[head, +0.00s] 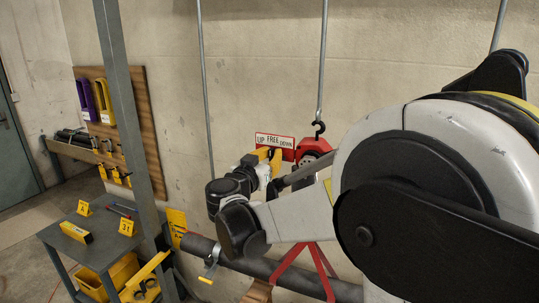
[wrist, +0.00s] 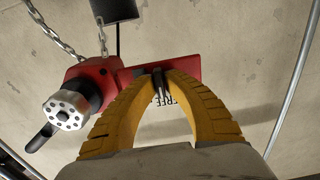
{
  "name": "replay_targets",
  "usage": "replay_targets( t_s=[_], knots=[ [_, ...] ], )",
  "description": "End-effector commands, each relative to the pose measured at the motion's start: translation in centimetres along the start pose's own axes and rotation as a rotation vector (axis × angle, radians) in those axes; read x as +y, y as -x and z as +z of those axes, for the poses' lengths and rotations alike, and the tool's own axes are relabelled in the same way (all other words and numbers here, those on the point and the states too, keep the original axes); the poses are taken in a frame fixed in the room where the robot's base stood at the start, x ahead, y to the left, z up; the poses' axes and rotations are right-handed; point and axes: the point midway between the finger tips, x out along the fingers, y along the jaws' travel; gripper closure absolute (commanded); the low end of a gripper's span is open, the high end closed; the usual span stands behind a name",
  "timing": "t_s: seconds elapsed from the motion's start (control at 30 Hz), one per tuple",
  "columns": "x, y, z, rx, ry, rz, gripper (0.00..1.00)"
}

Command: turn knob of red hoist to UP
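The red hoist (head: 312,150) hangs from a hook against the concrete wall. In the wrist view its red body (wrist: 92,72) is left of my fingers, with a round silver, holed knob (wrist: 70,108) and a black lever (wrist: 42,138). A sign reading UP, FREE, DOWN (head: 274,140) is beside the hoist; its red plate (wrist: 188,62) is behind my fingertips in the wrist view. The gripper also shows in front of the sign in the head view (head: 272,160). The knob is hidden there.
A chain (wrist: 52,32) runs up from the hoist. A dark pipe (head: 205,249) with red straps (head: 318,268) lies below. A grey post (head: 125,90) and a cart (head: 98,250) with yellow markers stand left. Bare wall surrounds the hoist.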

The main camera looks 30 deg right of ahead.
Motion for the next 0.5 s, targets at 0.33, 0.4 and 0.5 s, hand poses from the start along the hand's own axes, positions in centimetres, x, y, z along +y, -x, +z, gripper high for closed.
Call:
replay_targets(
  t_s=[0.33, 0.4, 0.5],
  knots=[
    [-0.02, 0.0, -0.02, 0.0, 0.007, 0.0, 1.0],
    [-0.03, 0.0, -0.01, 0.001, 0.019, 0.0, 1.0],
    [-0.05, 0.0, 0.02, 0.001, 0.051, 0.0, 1.0]
  ],
)
